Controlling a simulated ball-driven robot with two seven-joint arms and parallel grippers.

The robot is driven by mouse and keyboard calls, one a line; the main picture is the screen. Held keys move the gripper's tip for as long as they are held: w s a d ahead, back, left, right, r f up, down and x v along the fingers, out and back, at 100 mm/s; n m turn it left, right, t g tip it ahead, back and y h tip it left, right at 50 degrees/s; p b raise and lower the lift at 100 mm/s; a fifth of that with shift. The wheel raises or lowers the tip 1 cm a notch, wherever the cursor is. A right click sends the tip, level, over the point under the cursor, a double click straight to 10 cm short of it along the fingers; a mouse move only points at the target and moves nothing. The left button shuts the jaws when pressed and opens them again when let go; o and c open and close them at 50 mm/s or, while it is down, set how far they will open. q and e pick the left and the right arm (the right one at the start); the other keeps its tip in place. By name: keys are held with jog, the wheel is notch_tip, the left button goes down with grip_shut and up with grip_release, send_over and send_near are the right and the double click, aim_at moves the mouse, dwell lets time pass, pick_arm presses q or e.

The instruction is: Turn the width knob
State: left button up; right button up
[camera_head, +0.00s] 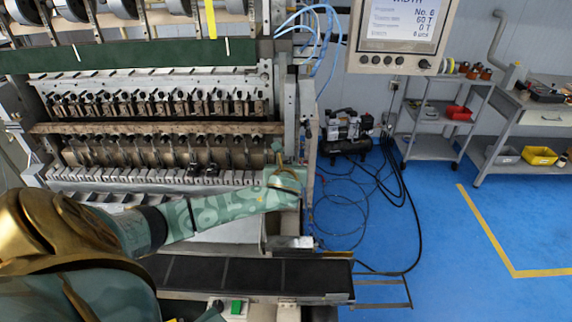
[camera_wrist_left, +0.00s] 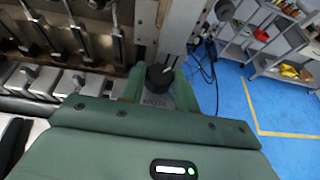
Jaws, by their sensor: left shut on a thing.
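The width knob (camera_wrist_left: 160,76) is a dark round knob with a pale pointer mark, at the top centre of the left wrist view. It sits on a grey metal part of the coil winder, with a partly covered label in front of it. My left gripper (camera_wrist_left: 157,84) has its two green fingers on either side of the knob and is shut on it. In the head view my left gripper (camera_head: 285,170) reaches the right end of the machine and hides the knob. My right gripper is not in view.
Rows of metal winding fixtures (camera_head: 150,105) lie left of my gripper. A black tray or belt (camera_head: 250,275) runs in front. A grey upright (camera_head: 300,115) stands close behind. Hoses lie on the open blue floor (camera_head: 420,225) at right, near a cart and a bench.

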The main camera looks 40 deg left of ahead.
pick_arm(q)
jog(key=p, duration=0.1)
jog(key=n+g+y+p, duration=0.1)
jog(key=n, duration=0.1)
jog(key=shift+w+d+r+g+y+p, duration=0.15)
jog(key=shift+d+r+g+y+p, duration=0.15)
jog(key=shift+g+p, duration=0.1)
jog(key=shift+w+f+n+g+y+p, duration=0.1)
jog(key=shift+f+n+g+y+p, duration=0.05)
jog(key=shift+n+g+y+p, duration=0.6)
jog(key=shift+f+n+g, duration=0.1)
jog(key=shift+n+g, duration=0.45)
jog(key=n+g, duration=0.1)
jog(key=n+g+y, duration=0.1)
jog(key=shift+w+f+g+b, duration=0.2)
jog(key=shift+g+b, duration=0.1)
jog(key=shift+b, duration=0.1)
jog(key=shift+w+r+n+g+y+b, duration=0.1)
jog(key=shift+n+g+y+b, duration=0.35)
jog(key=shift+n+g+b, duration=0.5)
jog(key=shift+r+n+g, duration=0.1)
jog(key=shift+n+g, duration=0.15)
jog(key=shift+n, duration=0.1)
jog(key=o, duration=1)
jog(key=shift+c, duration=0.2)
